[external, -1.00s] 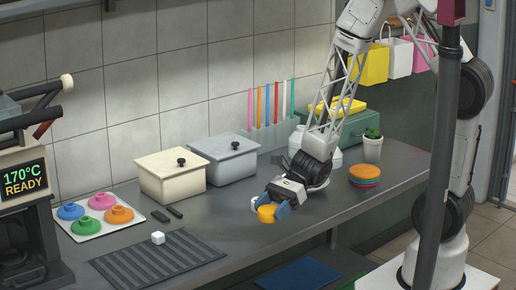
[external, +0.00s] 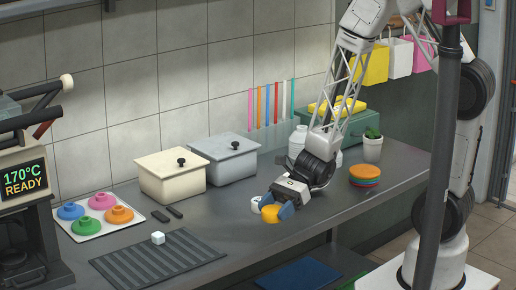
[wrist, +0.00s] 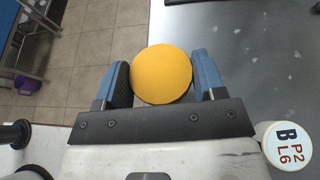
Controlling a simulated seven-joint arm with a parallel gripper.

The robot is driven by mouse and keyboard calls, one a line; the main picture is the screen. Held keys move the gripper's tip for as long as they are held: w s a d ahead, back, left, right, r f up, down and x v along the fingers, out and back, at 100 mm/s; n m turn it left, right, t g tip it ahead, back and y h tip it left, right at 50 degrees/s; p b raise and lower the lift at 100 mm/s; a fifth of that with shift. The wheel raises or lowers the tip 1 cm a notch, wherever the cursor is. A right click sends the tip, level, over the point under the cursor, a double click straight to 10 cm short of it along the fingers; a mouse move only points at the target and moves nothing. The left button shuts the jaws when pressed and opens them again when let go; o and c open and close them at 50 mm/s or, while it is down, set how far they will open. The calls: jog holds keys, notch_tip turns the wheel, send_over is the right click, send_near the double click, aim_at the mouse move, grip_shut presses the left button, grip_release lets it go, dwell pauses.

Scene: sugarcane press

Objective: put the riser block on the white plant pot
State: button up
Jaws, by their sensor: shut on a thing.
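My gripper (external: 273,209) is shut on a yellow round disc (external: 270,214) near the counter's front edge. In the wrist view the disc (wrist: 162,74) sits between the blue fingers (wrist: 162,80), its flat face toward the camera. The white plant pot (external: 372,150) holds a small green plant and stands at the back right of the counter, apart from my gripper. No thing is plainly marked as the riser block; a small white cube (external: 158,238) rests on the ribbed mat, and I cannot tell whether it is that block.
A white labelled cylinder (wrist: 287,145) stands beside my gripper. A stack of coloured discs (external: 364,176) is to the right. Two lidded boxes (external: 171,174), a green case (external: 350,127) and a white bottle (external: 297,142) stand behind. The ribbed mat (external: 180,262) lies front left.

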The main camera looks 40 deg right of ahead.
jog(key=w+d+r+m+t, duration=0.2)
jog(key=w+d+m+t, duration=0.2)
jog(key=w+d, duration=0.65)
notch_tip(320, 180, up, 10)
jog(key=m+t+h, duration=0.8)
jog(key=m+t, duration=0.2)
jog(key=m, duration=0.1)
send_over(370, 137)
jog(key=shift+d+r, duration=0.1)
jog(key=shift+r, duration=0.05)
jog(key=shift+f, duration=2)
